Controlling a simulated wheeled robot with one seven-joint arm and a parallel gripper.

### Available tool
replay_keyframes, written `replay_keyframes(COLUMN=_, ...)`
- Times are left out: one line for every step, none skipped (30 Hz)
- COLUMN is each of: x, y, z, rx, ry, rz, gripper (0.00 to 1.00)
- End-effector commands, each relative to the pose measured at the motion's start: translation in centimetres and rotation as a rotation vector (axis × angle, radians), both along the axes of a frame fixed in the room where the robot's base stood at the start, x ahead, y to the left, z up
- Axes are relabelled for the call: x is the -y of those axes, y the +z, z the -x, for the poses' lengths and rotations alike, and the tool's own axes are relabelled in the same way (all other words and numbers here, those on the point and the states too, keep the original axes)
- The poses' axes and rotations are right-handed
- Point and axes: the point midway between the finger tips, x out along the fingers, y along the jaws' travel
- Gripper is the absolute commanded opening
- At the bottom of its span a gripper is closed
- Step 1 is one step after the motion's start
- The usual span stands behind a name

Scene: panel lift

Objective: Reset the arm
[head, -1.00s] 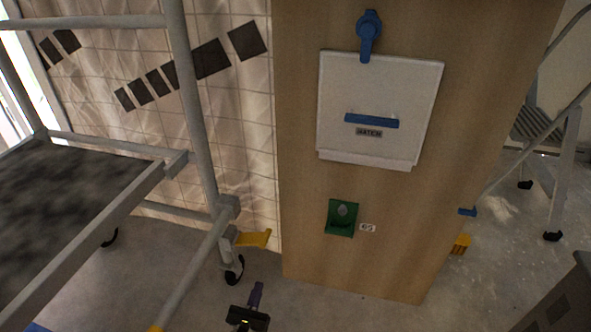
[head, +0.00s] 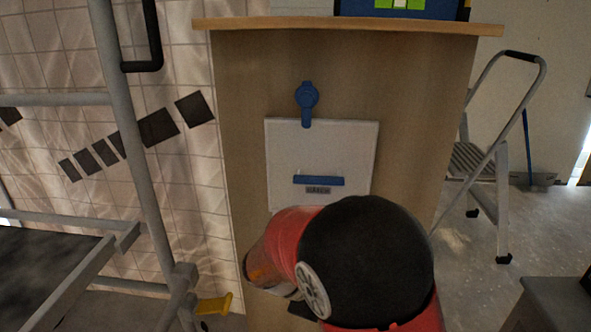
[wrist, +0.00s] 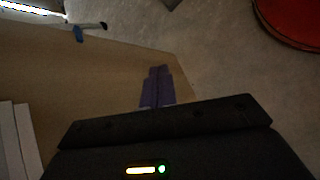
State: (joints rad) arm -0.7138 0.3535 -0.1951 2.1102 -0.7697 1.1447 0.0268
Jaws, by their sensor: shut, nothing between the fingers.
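My gripper (wrist: 157,88) shows in the wrist view, its purple fingers together and holding nothing. Behind the fingers are the wooden cabinet front and the grey floor. In the head view my red and black arm covers the lower part of the cabinet (head: 240,120), and the gripper itself is hidden behind it. A white hatch panel (head: 290,150) with a blue handle bar (head: 318,181) is on the cabinet front. A blue latch (head: 307,100) hangs pointing down at the panel's top edge.
A grey scaffold frame (head: 127,130) with a yellow pedal (head: 214,304) stands at the left. A step ladder (head: 500,170) stands at the right. A blue and green object (head: 400,8) sits on the cabinet top (head: 300,24). A dark grey box (head: 555,300) is at the lower right.

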Motion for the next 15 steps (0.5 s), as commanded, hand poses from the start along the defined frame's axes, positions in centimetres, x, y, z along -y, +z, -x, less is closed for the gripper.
replay_keyframes(x=1.4, y=1.8, z=1.0, rx=0.028, ry=-0.07, rz=-0.082, gripper=0.0)
replay_keyframes(x=1.9, y=2.6, z=1.6, rx=0.044, ry=-0.108, rz=-0.13, gripper=0.0)
replay_keyframes(x=2.7, y=3.6, z=2.5, rx=0.064, ry=-0.158, rz=-0.19, gripper=0.0)
replay_keyframes(x=3.2, y=4.4, z=3.1, rx=0.083, ry=-0.193, rz=-0.237, gripper=0.0)
replay_keyframes(x=3.7, y=5.1, z=3.8, rx=0.102, ry=-0.229, rz=-0.282, gripper=0.0)
replay_keyframes(x=4.3, y=6.1, z=4.6, rx=0.129, ry=-0.275, rz=-0.341, gripper=0.0)
replay_keyframes(x=4.6, y=6.8, z=5.3, rx=0.151, ry=-0.308, rz=-0.385, gripper=0.0)
replay_keyframes(x=5.0, y=7.5, z=6.0, rx=0.174, ry=-0.341, rz=-0.429, gripper=0.0)
replay_keyframes(x=5.5, y=8.5, z=6.9, rx=0.207, ry=-0.383, rz=-0.484, gripper=0.0)
replay_keyframes(x=5.7, y=9.1, z=7.6, rx=0.233, ry=-0.414, rz=-0.527, gripper=0.0)
replay_keyframes(x=6.0, y=9.8, z=8.3, rx=0.26, ry=-0.443, rz=-0.569, gripper=0.0)
replay_keyframes(x=6.3, y=10.6, z=9.2, rx=0.297, ry=-0.482, rz=-0.621, gripper=0.0)
replay_keyframes(x=6.5, y=11.3, z=9.9, rx=0.327, ry=-0.509, rz=-0.662, gripper=0.0)
replay_keyframes(x=6.6, y=11.9, z=10.6, rx=0.358, ry=-0.534, rz=-0.7, gripper=0.0)
replay_keyframes(x=6.8, y=12.7, z=11.4, rx=0.399, ry=-0.567, rz=-0.75, gripper=0.0)
